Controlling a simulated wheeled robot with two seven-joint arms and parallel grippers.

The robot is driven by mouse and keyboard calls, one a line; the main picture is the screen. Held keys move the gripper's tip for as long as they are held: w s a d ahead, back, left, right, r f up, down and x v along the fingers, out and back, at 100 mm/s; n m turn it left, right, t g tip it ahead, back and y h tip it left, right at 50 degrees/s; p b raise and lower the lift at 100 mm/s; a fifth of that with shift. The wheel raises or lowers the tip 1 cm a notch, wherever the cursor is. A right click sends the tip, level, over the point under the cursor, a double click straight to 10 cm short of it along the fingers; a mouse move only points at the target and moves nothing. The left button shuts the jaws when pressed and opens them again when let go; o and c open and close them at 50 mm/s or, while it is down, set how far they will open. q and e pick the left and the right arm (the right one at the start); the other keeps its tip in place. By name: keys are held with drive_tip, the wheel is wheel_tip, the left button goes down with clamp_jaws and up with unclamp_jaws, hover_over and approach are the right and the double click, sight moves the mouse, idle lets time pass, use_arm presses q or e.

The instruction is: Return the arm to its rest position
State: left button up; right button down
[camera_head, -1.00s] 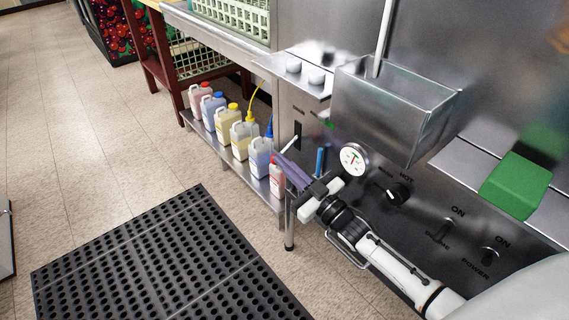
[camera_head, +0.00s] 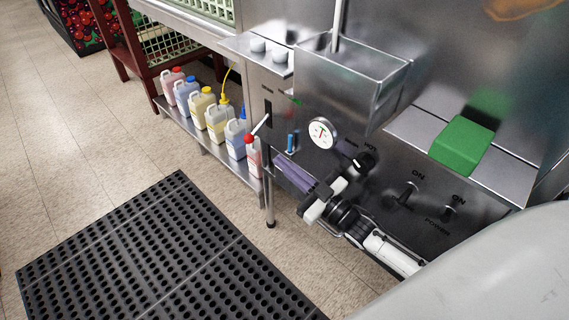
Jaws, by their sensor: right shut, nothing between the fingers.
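My right arm (camera_head: 390,252) comes in from the lower right, in front of the machine's steel control panel (camera_head: 400,170). My right gripper (camera_head: 288,172) is shut and empty. Its purple-grey fingers point to the upper left, below a blue-handled part (camera_head: 291,142) and a round dial gauge (camera_head: 322,133). A lever with a red knob (camera_head: 249,139) is to the left of the fingertips, apart from them. My left gripper is not in the picture.
A steel bin (camera_head: 355,80) sticks out above the panel, with a green block (camera_head: 462,144) to its right. Several jugs (camera_head: 218,120) stand on a low shelf (camera_head: 176,119). A black perforated mat (camera_head: 160,255) covers the floor; tiles at left are clear.

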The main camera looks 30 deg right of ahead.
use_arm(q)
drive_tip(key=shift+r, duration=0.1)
